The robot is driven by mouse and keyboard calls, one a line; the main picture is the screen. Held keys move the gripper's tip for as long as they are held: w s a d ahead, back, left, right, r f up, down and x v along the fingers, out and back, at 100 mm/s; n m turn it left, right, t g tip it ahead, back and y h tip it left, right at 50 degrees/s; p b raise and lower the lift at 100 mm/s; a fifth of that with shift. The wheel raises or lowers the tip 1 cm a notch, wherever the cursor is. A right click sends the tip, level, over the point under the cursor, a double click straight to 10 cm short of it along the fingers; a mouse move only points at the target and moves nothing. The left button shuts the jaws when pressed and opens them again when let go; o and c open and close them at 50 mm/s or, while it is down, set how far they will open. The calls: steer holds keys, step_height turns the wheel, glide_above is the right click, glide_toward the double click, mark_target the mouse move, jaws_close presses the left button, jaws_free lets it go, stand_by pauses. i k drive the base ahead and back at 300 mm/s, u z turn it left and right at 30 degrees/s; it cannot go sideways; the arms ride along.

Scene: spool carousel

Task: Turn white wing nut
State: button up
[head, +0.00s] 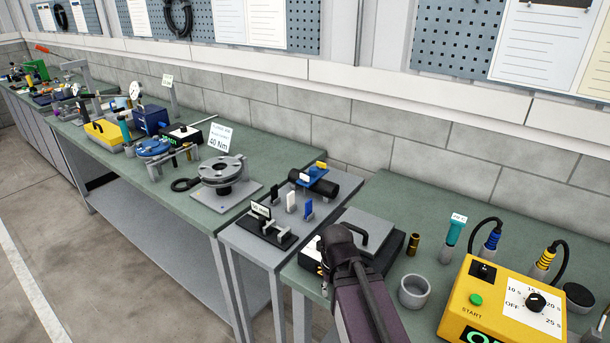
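A black cylinder (325,184) lies on a narrow grey stand, with a blue plate (313,174) across its top. A small white piece (304,178) sits at the near end of that plate and a yellow piece (321,165) at its far end. A white upright piece (291,201) stands in front, beside a blue upright piece (308,209). Both white pieces are too small to tell which is the wing nut. My dark arm rises from the bottom centre, to the right of and nearer than these pieces. My gripper's fingers do not show.
A label reading "50 mm" (261,210) stands on a black fixture at the stand's front. A round metal carousel (221,170) is on the green bench to the left. On the right bench are a grey cup (414,291) and a yellow timer box (503,305). Floor at left is clear.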

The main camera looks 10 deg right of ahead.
mark_target(306, 178)
steer(key=k, duration=1.15)
steer(key=u, duration=0.55)
steer(key=i, duration=1.8)
steer(key=z, duration=0.5)
